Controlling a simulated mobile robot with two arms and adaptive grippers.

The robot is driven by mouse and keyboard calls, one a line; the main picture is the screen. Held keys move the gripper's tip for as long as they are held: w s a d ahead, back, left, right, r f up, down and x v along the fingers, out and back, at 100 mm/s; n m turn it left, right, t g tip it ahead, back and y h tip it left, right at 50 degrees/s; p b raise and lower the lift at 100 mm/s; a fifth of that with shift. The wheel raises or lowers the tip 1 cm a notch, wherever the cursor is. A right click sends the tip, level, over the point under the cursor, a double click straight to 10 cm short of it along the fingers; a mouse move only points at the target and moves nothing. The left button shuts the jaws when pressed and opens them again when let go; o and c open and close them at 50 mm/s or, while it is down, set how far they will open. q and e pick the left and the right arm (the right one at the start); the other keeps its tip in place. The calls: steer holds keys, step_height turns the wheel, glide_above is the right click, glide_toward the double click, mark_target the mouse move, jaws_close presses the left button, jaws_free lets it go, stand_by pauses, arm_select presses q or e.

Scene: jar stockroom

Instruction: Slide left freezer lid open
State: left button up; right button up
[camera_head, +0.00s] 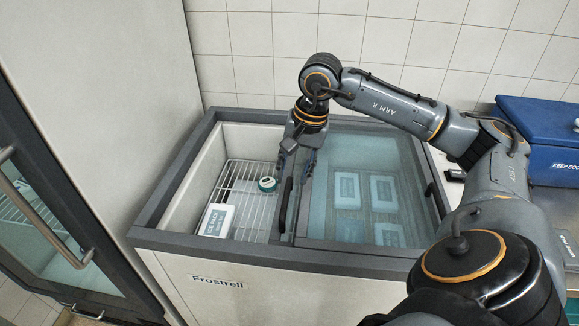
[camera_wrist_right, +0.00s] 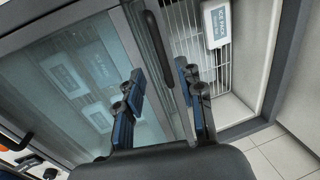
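The white chest freezer (camera_head: 215,290) has its left half uncovered. The left lid (camera_head: 293,212) is at the right, overlapping the right lid's glass; its frame and black handle (camera_head: 284,206) stand near the middle of the freezer. The handle also shows in the wrist view (camera_wrist_right: 158,48). My right gripper (camera_head: 296,168) is above the lid's frame, pointing down, with fingers apart. In the wrist view its fingers (camera_wrist_right: 161,88) are spread with the handle beyond and between them; I cannot tell whether they touch it. My left gripper is not in view.
Several packs lie under the glass. A blue cooler (camera_head: 540,140) stands at right; a glass-door cabinet (camera_head: 45,200) at left.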

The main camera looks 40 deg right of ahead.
steer(key=shift+s+d+r, duration=0.15)
steer(key=shift+r, duration=0.7)
steer(key=shift+s+d+r, duration=0.1)
steer(key=shift+r, duration=0.75)
